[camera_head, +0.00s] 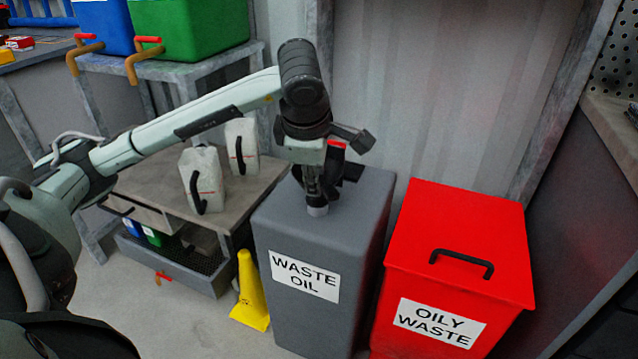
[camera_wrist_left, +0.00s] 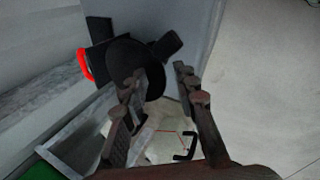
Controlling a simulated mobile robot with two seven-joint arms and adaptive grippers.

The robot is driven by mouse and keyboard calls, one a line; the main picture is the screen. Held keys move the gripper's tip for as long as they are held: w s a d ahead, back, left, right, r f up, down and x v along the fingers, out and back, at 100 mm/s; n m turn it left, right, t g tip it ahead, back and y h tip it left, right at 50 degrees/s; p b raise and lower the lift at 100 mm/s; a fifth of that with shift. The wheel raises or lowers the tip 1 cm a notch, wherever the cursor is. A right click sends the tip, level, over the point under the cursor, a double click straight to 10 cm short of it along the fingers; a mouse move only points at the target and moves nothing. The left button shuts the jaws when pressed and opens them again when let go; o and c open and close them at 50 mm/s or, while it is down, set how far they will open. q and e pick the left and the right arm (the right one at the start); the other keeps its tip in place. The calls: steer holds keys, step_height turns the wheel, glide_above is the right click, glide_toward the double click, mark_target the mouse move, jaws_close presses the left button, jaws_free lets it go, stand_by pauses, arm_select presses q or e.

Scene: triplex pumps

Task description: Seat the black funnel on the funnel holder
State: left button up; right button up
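The black funnel (camera_wrist_left: 128,60) shows in the left wrist view as a dark round shape at the tip of one finger. Dark blocks and a red part (camera_wrist_left: 83,65) lie around it; I cannot tell which is the funnel holder. My left gripper (camera_wrist_left: 160,72) has its fingers apart, with the funnel beside one finger and partly behind it. In the head view my left gripper (camera_head: 318,190) points down over the grey waste oil bin (camera_head: 318,325), and dark parts (camera_head: 352,172) show just behind it. Whether the funnel is seated is hidden. My right gripper is not in view.
A red oily waste bin (camera_head: 470,225) stands to the right. A low bench (camera_head: 150,185) with white jugs (camera_head: 203,178) is to the left, and a yellow cone (camera_head: 250,290) stands beside the grey bin. Blue and green boxes sit on a rack behind.

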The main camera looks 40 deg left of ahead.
mark_target(317, 199)
arm_select(q)
steer(key=x, duration=0.7)
steer(key=shift+w+a+f, duration=0.1)
steer(key=shift+a+f, duration=0.2)
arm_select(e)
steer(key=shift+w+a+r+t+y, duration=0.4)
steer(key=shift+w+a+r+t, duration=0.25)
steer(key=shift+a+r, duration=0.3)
arm_select(q)
jaws_close()
